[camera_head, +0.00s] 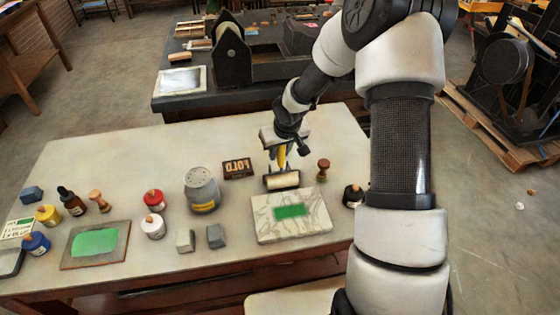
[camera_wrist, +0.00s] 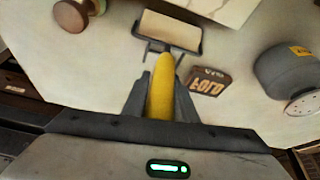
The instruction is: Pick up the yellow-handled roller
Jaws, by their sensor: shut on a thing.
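The yellow-handled roller (camera_head: 283,180) is on or just above the white table behind the marble slab; I cannot tell whether it touches the table. Its pale cylinder in a dark frame also shows in the wrist view (camera_wrist: 172,30). My gripper (camera_head: 282,150) comes down from above and is shut on the yellow handle. In the wrist view the yellow handle (camera_wrist: 161,88) lies between the two dark fingers, with the cylinder pointing away from the gripper. The fingers hide part of the handle in the head view.
The marble slab (camera_head: 262,228) with a green patch is just in front of the roller. A wooden-knobbed stamp (camera_head: 323,169) is close on the right. Several ink bottles stand further left.

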